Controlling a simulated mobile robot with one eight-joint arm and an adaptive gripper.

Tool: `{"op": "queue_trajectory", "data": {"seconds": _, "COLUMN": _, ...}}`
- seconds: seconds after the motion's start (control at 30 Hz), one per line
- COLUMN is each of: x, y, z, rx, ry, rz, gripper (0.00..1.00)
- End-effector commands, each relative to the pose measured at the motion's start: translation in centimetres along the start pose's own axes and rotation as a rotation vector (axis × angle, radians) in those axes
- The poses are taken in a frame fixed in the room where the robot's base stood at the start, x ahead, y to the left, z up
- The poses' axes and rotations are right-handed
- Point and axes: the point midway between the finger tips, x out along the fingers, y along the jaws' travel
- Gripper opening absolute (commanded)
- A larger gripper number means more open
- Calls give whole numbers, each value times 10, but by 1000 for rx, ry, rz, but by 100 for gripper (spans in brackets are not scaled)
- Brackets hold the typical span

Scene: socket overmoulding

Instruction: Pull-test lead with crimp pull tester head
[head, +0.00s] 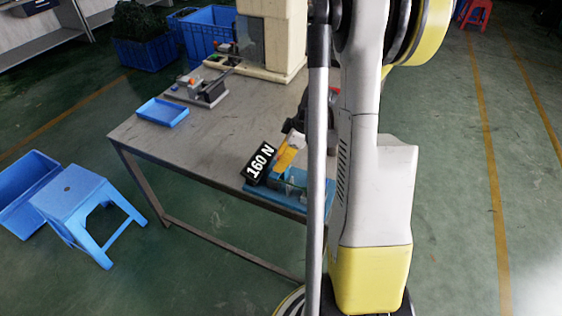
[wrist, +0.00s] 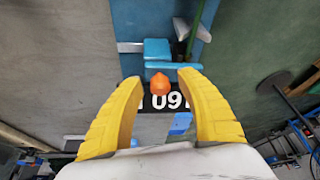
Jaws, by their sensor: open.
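The pull tester (head: 290,188) stands at the near right end of the table, with a blue base and a tilted black display (head: 260,163) reading 160 N. In the wrist view its blue block (wrist: 157,50) lies just beyond my fingertips, and the display (wrist: 172,101) shows upside down between my fingers. My gripper (wrist: 160,78) is open, its two yellow fingers spread on either side of an orange knob (wrist: 160,86). I cannot tell whether they touch it. In the head view my arm hides much of the gripper and tester. I cannot make out the lead.
A small blue tray (head: 162,112) and a grey fixture (head: 205,90) sit on the table (head: 215,130). A beige machine (head: 272,35) stands at the back. A blue stool (head: 75,195) is on the floor at left. The table's middle is clear.

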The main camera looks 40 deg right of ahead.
Motion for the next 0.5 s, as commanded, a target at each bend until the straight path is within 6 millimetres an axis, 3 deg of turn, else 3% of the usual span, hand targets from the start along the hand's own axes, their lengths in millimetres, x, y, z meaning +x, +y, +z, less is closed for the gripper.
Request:
{"op": "queue_trajectory", "data": {"seconds": 0.2, "x": 0, "y": 0, "z": 0, "rx": 0, "ry": 0, "rz": 0, "gripper": 44}}
{"op": "queue_trajectory", "data": {"seconds": 0.37, "x": 0, "y": 0, "z": 0, "rx": 0, "ry": 0, "rz": 0, "gripper": 0}}
{"op": "queue_trajectory", "data": {"seconds": 0.5, "x": 0, "y": 0, "z": 0, "rx": 0, "ry": 0, "rz": 0, "gripper": 0}}
